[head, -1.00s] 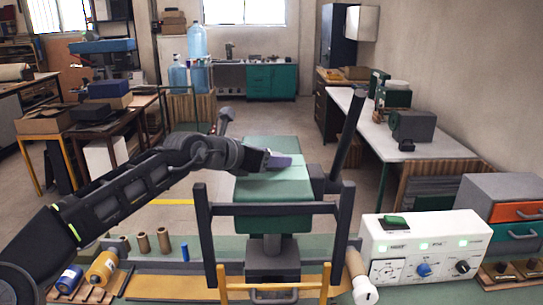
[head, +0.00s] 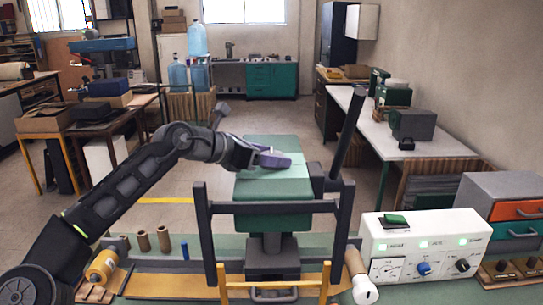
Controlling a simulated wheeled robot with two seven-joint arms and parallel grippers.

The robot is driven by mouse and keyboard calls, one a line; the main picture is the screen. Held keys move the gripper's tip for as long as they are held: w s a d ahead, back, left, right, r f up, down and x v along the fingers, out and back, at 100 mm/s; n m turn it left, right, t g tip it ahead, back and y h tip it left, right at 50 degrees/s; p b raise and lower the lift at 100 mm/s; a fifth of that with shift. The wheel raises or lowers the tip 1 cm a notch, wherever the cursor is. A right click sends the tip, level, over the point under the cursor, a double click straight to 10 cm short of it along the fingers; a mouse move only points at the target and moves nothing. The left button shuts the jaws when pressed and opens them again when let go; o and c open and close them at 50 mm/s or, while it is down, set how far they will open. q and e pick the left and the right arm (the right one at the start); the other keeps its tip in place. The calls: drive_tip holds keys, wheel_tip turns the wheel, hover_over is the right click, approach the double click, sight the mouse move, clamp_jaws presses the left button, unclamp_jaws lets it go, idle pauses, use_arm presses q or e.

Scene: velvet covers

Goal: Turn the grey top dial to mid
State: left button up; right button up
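A white control box (head: 426,243) stands at the front right. Its front has a dial on a pale plate at the left (head: 388,270), a blue knob (head: 424,268) in the middle and a black knob (head: 462,265) at the right. I cannot tell which, if any, is the grey top dial, nor read its setting. My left gripper (head: 272,159) is over the green block (head: 275,186) of the press-like machine in the middle, well left of the box. Its fingers look grey-purple; whether they are open is unclear. My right gripper is not in view.
A dark upright frame (head: 202,235) and a slanted post (head: 347,135) surround the green block. Spools (head: 143,241) and a blue peg (head: 185,252) stand at the left. A pale roll (head: 361,277) lies beside the box. A drawer unit (head: 508,208) stands at the right.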

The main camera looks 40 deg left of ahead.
use_arm(q)
drive_tip(key=o, duration=0.3)
drive_tip(key=shift+s+a+r, duration=0.1)
drive_tip(key=b+v, duration=0.2)
drive_tip(key=v, duration=0.4)
drive_tip(key=shift+s+a, duration=0.1)
drive_tip(key=shift+s, duration=0.3)
drive_tip(key=shift+s+a+r, duration=0.1)
drive_tip(key=shift+s+r, duration=0.15)
drive_tip(key=shift+s, duration=0.1)
